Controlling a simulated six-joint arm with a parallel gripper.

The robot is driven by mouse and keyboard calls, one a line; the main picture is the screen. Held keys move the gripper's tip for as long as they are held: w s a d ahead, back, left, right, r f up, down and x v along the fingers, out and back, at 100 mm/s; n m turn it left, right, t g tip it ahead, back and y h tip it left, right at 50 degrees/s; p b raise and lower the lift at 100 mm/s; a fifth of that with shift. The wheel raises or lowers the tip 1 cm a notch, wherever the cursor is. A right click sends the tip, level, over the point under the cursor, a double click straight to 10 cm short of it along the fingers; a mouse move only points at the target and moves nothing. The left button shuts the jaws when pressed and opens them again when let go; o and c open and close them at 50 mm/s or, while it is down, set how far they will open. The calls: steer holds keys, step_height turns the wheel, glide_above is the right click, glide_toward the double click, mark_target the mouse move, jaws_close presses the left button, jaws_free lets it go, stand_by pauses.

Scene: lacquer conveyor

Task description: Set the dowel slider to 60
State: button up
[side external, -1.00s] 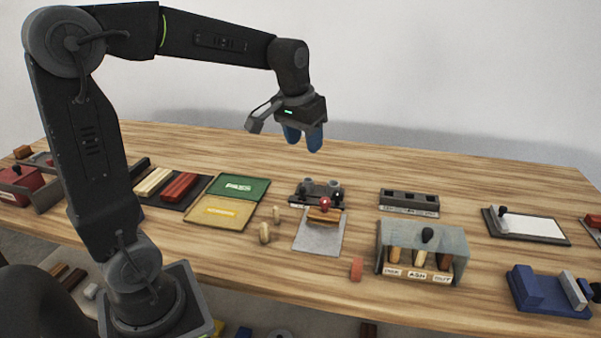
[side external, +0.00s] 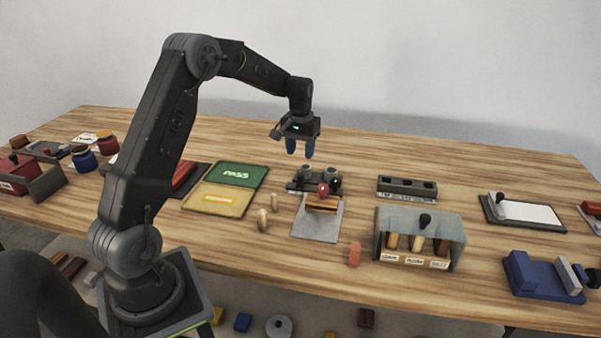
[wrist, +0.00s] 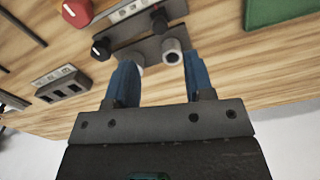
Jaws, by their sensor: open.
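No part is legibly marked as the dowel slider, and no reading of 60 can be made out. A dark fixture (side external: 300,185) with two grey cylinders and a red ball knob (side external: 323,189) stands mid-table. In the wrist view it shows black knobs (wrist: 102,48) and a strip of pale labels (wrist: 125,12) too small to read. My gripper (side external: 301,152) is open and empty, pointing down above and behind the fixture.
A grey plate (side external: 316,229) with a striped block lies in front of the fixture. A green PASS tray (side external: 237,174) and yellow tray (side external: 218,200) are left. A slotted dark block (side external: 407,188) is right.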

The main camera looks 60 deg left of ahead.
mark_target(300, 175)
step_height(300, 175, down, 8)
steer(key=shift+r, duration=0.1)
stand_by(0.4)
jaws_close()
stand_by(0.3)
